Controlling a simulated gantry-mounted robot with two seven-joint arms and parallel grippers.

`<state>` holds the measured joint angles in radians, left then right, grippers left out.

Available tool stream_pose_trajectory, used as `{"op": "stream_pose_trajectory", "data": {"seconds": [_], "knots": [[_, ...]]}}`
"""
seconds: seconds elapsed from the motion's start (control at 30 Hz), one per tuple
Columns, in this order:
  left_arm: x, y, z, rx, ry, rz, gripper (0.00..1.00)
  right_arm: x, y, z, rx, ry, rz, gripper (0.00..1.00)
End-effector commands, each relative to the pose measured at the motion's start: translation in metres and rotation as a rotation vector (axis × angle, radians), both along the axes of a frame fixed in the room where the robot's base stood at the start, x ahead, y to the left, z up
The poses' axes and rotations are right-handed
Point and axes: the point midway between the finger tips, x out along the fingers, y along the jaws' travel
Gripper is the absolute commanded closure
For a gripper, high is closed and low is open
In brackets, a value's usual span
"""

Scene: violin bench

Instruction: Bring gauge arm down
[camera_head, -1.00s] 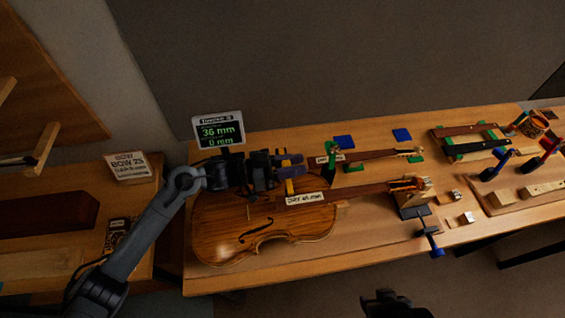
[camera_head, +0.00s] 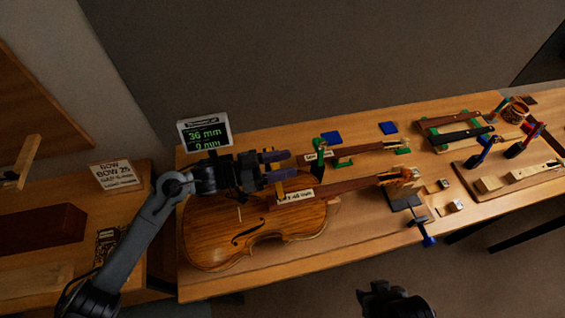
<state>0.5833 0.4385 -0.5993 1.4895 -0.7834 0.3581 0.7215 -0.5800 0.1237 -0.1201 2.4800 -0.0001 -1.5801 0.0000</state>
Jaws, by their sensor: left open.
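The violin (camera_head: 255,235) lies on its back on the bench, with its neck pointing right. My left gripper (camera_head: 279,166) is over the upper end of the violin body, with its purple fingers open and pointing right. A small yellow part (camera_head: 279,188) shows just below the fingers. It may belong to the gauge, but the gauge arm cannot be told apart behind my gripper. Nothing is clearly held between the fingers. The gauge display (camera_head: 204,132) behind reads 36 mm above and 0 mm below. My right gripper (camera_head: 396,299) is a dark shape at the bottom edge, away from the bench.
A label (camera_head: 296,195) lies by the violin neck. A clamp (camera_head: 425,236) is at the bench's front edge. Blue squares (camera_head: 331,137), green supports and dark fingerboards stand farther back and right. A bow sign (camera_head: 114,175) stands on the left bench.

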Motion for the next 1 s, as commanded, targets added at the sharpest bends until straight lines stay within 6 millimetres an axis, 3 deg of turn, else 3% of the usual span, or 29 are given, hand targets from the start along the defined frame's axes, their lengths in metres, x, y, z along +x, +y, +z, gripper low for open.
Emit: {"op": "stream_pose_trajectory", "data": {"seconds": [0.17,0.6,0.8,1.0], "knots": [[-0.003,0.015,-0.001,0.001,0.000,0.002,0.49,0.000,0.001,0.000,0.004,0.000,-0.003,0.57],[-0.020,0.084,-0.002,0.003,0.001,0.002,0.49,0.000,0.002,-0.003,0.008,0.000,-0.005,0.57],[-0.024,0.100,0.000,0.001,0.000,0.000,0.49,0.000,0.002,-0.004,0.007,0.000,-0.004,0.57],[-0.026,0.104,0.000,0.000,0.000,-0.001,0.49,0.000,0.001,-0.004,0.003,-0.001,-0.002,0.57]]}}
